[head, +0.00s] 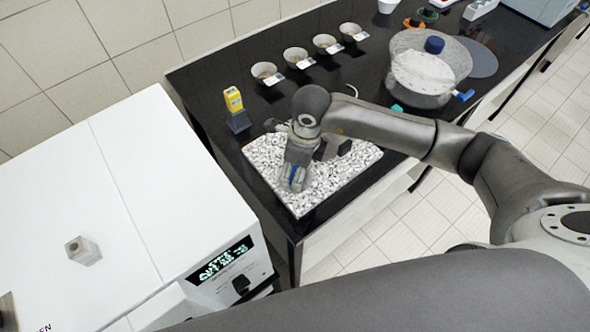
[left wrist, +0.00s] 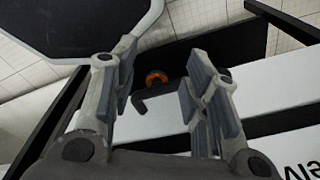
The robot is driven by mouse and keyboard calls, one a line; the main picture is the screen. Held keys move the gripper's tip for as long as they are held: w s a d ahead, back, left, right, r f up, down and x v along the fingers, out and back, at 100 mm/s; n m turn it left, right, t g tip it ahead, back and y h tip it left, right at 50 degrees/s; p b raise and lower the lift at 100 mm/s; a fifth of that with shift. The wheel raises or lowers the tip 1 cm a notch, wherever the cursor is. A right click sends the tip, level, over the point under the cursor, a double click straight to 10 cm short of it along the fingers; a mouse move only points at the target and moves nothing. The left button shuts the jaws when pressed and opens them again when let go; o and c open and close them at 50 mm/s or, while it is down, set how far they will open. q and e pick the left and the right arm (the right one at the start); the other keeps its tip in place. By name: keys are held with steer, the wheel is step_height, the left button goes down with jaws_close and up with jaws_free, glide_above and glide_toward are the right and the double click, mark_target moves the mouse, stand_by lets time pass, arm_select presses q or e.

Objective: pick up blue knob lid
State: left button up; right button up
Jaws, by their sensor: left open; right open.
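The lid with the blue knob (head: 434,45) sits on a large clear round vessel (head: 422,78) on the black bench, at the upper right of the head view. My right gripper (head: 293,180) is over the speckled slab, well to the left of the vessel and pointing down. It looks empty, though its fingers are small and partly hidden by its own wrist. My left gripper (left wrist: 163,85) shows in the left wrist view with its fingers apart and nothing between them. The left gripper is not seen in the head view.
The speckled stone slab (head: 350,171) lies at the bench's near end. Several small bowls (head: 267,74) with labels line the back edge. A yellow device (head: 233,99) stands left. A white machine (head: 110,190) fills the left side. A grey disc (head: 480,57) lies beside the vessel.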

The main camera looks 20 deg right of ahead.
steer(key=shift+w+f, duration=0.1)
steer(key=shift+f, duration=0.7)
steer(key=shift+c, duration=0.4)
steer(key=c, duration=0.9)
steer(key=shift+r, duration=0.1)
steer(key=shift+c, duration=0.2)
steer(key=shift+r+b, duration=0.5)
steer(key=shift+b, duration=0.15)
steer(key=s+a+r+b, duration=0.3)
steer(key=s+r+b, duration=0.3)
steer(key=s+r, duration=0.6)
steer(key=shift+s, duration=0.85)
